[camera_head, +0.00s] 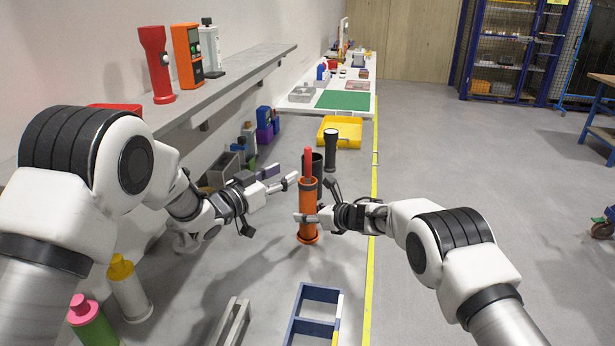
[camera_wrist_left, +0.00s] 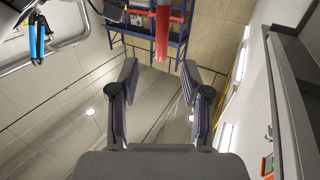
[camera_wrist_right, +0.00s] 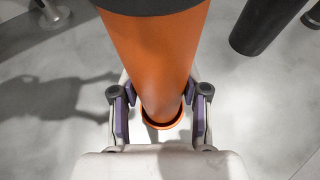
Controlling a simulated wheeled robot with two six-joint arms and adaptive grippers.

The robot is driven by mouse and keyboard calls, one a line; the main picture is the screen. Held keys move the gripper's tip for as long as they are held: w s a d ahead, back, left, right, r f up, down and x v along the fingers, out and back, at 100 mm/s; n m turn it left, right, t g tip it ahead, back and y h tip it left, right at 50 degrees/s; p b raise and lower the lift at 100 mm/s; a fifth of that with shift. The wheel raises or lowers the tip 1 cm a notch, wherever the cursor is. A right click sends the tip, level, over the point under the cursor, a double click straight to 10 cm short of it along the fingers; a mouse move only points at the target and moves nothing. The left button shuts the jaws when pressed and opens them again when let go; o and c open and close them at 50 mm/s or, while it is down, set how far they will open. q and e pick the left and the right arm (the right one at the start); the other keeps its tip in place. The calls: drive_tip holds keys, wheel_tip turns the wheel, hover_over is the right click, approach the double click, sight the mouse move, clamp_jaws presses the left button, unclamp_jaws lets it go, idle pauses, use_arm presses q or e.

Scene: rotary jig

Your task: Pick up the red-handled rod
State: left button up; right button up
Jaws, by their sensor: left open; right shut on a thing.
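The red-handled rod (camera_head: 308,163) stands upright in the orange tube (camera_head: 307,230), with only its red upper part showing; the rest is hidden inside. The red handle also shows at the top of the left wrist view (camera_wrist_left: 162,35), beyond the fingertips. My left gripper (camera_head: 280,180) is open and empty, just left of the red handle and apart from it. My right gripper (camera_head: 314,205) is shut on the orange tube, which fills the space between its fingers in the right wrist view (camera_wrist_right: 155,60).
A yellow bin (camera_head: 340,130) is farther back. A blue-and-white frame (camera_head: 314,310) lies in front. A shelf (camera_head: 230,75) with a red flashlight (camera_head: 157,65) runs along the left wall.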

sight(308, 176)
use_arm(q)
drive_tip(key=x, duration=1)
drive_tip(key=shift+w+a, duration=0.15)
drive_tip(key=shift+w, duration=0.05)
clamp_jaws()
